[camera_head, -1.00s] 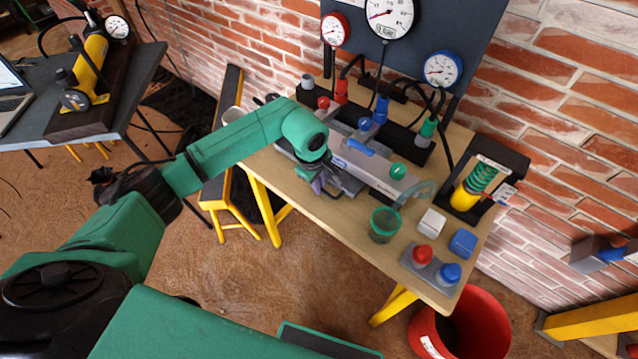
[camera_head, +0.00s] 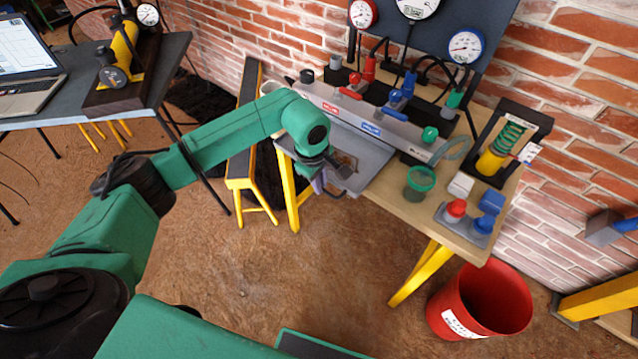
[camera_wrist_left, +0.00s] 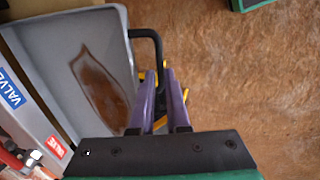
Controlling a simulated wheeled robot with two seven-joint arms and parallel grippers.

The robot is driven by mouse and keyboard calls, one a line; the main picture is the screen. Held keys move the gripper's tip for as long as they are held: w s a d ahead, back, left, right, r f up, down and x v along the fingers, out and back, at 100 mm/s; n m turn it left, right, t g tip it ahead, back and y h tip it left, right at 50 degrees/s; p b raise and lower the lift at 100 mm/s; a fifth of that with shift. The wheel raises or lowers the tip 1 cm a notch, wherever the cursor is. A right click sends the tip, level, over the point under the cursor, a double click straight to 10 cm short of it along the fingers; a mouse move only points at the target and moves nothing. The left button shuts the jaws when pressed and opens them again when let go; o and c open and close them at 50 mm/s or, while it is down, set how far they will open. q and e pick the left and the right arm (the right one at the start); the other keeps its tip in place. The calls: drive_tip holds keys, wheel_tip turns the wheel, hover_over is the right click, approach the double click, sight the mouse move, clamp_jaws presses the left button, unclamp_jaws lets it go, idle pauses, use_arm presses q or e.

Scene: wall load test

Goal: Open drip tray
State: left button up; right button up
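The drip tray (camera_head: 374,155) is a shallow grey tray with a brown stain inside. It sticks out from under the valve block (camera_head: 390,125) over the front edge of the workbench. In the left wrist view the tray (camera_wrist_left: 110,50) lies to the left, with its black bar handle (camera_wrist_left: 155,42) on the side nearest my gripper. My left gripper (camera_head: 320,181) is at the tray's front; its purple fingers (camera_wrist_left: 160,80) are closed around the handle, which runs between the fingertips. Part of the tray's front is hidden behind my wrist. My right gripper is in neither view.
On the workbench to the right stand a green cup (camera_head: 419,184), a white block (camera_head: 461,185) and a holder with red and blue knobs (camera_head: 468,222). A red bucket (camera_head: 480,300) stands below. A yellow-legged bench (camera_head: 246,150) is left of the workbench. The floor in front is clear.

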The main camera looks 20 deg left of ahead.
use_arm(q)
drive_tip(key=o, duration=0.3)
drive_tip(key=shift+r, duration=0.2)
wheel_tip(320, 180, up, 14)
drive_tip(key=s+a+b, duration=0.1)
drive_tip(key=s, duration=0.1)
drive_tip(key=shift+s, duration=0.25)
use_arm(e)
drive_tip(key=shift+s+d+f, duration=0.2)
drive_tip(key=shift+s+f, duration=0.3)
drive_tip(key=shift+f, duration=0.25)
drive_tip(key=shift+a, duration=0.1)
